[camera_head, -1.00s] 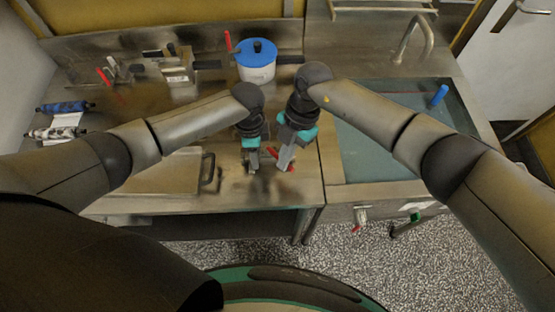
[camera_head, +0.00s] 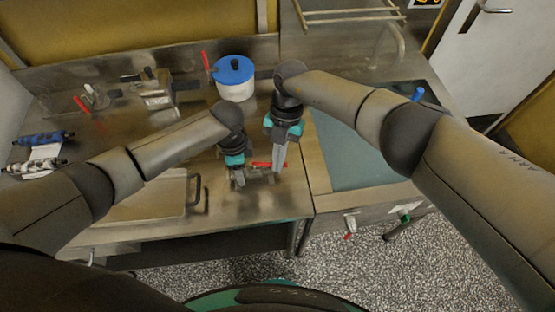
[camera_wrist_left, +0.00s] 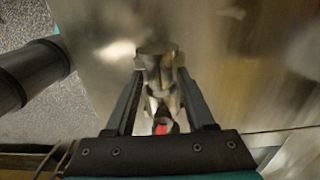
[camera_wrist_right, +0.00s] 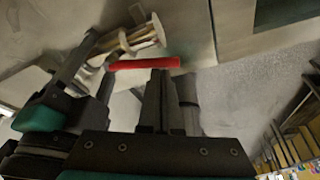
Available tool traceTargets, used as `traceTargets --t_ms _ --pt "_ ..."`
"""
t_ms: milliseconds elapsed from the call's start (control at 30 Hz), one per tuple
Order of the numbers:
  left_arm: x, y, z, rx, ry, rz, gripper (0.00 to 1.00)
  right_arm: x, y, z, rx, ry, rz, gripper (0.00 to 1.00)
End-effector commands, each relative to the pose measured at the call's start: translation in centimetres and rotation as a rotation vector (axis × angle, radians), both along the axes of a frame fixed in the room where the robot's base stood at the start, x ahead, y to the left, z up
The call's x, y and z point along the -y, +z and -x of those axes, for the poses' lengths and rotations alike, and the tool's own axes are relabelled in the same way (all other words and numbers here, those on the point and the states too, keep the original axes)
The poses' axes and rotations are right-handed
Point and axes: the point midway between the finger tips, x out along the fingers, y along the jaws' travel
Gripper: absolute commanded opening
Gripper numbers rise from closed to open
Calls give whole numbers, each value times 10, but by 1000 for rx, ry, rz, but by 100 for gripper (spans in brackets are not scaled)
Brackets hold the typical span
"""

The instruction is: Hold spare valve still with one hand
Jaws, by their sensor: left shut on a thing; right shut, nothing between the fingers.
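The spare valve is a small steel valve with a red lever handle (camera_head: 268,164), low over the front of the steel counter. My left gripper (camera_head: 239,181) is shut on its metal body (camera_wrist_left: 160,75), which shows between the fingers in the left wrist view. In the right wrist view the pale valve body (camera_wrist_right: 138,38) lies beyond the red handle. My right gripper (camera_head: 280,168) is shut and empty at the handle's right end. In the right wrist view its fingertips (camera_wrist_right: 160,78) are close to the handle; I cannot tell whether they touch it.
A white pot with a blue lid (camera_head: 234,78) stands behind the grippers. Steel fittings with a red handle (camera_head: 95,96) and a metal block (camera_head: 154,90) stand at the back left.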

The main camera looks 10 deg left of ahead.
Motion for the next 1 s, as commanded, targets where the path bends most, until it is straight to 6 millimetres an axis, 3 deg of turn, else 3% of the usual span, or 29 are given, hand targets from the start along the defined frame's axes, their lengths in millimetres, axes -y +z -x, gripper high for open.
traceTargets --t_ms 300,667,767,1000 --pt "1 0 1 -2 -1 1 0 14 0 -2 0 -2 2 0" --pt "0 0 1 -2 -1 1 0 15 1 -2 0 -1 0 0" --pt "0 0 1 -2 0 1 0 14 8 -5 1 -1 0 0" --pt "0 0 1 -1 0 0 0 14 50 -21 4 -1 0 0"
